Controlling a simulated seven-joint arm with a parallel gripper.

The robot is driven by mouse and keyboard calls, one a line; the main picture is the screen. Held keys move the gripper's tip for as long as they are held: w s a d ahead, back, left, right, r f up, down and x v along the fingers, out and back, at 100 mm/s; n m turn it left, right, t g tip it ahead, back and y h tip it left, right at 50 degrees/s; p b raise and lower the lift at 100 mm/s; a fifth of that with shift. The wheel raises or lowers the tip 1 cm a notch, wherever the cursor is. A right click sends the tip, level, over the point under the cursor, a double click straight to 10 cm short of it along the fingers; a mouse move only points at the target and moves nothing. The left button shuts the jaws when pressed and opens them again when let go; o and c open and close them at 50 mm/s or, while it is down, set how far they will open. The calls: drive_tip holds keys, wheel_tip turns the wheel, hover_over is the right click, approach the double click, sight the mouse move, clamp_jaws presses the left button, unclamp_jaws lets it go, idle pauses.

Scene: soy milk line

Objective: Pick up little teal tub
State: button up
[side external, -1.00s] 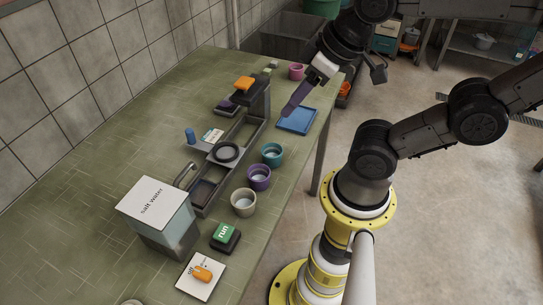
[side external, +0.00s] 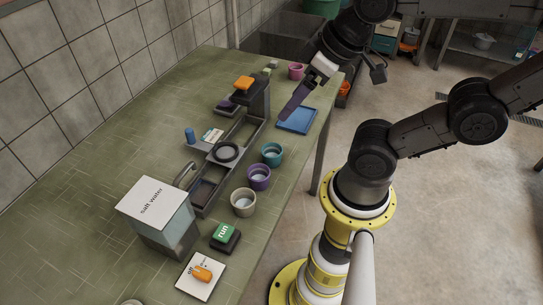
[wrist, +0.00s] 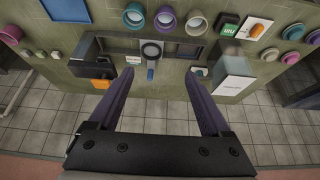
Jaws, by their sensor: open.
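The little teal tub (side external: 272,154) stands upright on the green table, at the far end of a row with a purple tub (side external: 258,177) and a cream tub (side external: 243,202).
A grey machine frame (side external: 243,130) with a dark ring (side external: 226,152) runs beside the tubs. A blue tray (side external: 297,120) lies beyond them. A salt water box (side external: 153,203) and a green run button (side external: 225,234) stand nearer. A pink tub (side external: 296,71) is at the far end.

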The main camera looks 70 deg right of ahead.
sight(268, 147)
drive_tip(key=w+a+r+m+t+y, duration=0.1)
drive_tip(key=w+a+r+t+y, duration=0.2)
drive_tip(key=w+a+r+t, duration=0.35)
drive_tip(key=w+a+r+t+y, duration=0.25)
drive_tip(key=w+a+r, duration=0.25)
drive_tip(key=w+r, duration=0.3)
drive_tip(key=s+d+f+m+g+h, duration=0.3)
drive_tip(key=s+d+f+m+h, duration=0.15)
drive_tip(key=d+h, duration=0.3)
drive_tip(key=s+d+f+m+g+h, duration=0.3)
drive_tip(key=s+d+f+m+h, duration=0.15)
drive_tip(key=d+f+h, duration=0.35)
drive_tip(key=shift+n+y, duration=0.5)
drive_tip(key=f, duration=2.4)
drive_tip(key=shift+s+d+f, duration=0.1)
drive_tip(key=shift+d+f, duration=0.15)
drive_tip(key=shift+d, duration=0.15)
drive_tip(key=shift+x, duration=3.7)
